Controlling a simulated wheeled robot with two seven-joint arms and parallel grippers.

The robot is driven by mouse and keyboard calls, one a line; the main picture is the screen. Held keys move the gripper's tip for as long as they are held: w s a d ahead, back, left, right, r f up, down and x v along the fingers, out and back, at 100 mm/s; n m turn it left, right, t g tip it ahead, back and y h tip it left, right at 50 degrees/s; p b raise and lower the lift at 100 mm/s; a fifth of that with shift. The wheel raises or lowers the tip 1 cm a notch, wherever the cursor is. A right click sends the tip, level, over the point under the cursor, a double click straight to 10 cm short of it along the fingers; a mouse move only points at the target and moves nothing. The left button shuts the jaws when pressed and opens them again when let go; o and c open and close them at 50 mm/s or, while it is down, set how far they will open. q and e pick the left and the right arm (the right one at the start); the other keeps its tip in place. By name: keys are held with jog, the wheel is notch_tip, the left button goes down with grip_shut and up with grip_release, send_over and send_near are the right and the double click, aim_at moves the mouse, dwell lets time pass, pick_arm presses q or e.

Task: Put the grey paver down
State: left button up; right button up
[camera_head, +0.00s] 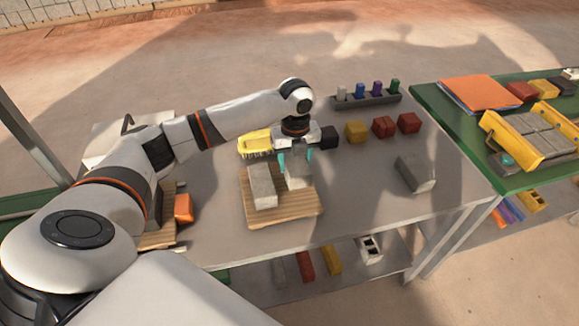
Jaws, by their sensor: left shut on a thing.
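My left gripper (295,160) points down over the wooden pallet (284,212) and is shut on a grey paver (298,180). The held paver is over the right half of the pallet; I cannot tell whether its underside touches the boards. A second grey paver (262,186) lies on the pallet's left half, beside the held one. A third grey block (415,174) lies on the grey table (370,205) to the right. My right gripper does not show.
Behind the pallet are a yellow brush (254,143), a black block (329,137), a yellow block (356,131) and two red blocks (383,127). A dark rack (366,100) holds several coloured pieces. An orange block (183,208) sits at left. The green table (436,103) adjoins at right.

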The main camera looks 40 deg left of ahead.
pick_arm(q)
jog(key=shift+s+a+f, duration=0.1)
jog(key=shift+f, duration=2.65)
jog(key=o, duration=1.6)
jog(key=shift+f, duration=0.1)
notch_tip(320, 180, up, 12)
jog(key=shift+r+b, duration=0.15)
jog(key=shift+b, duration=0.2)
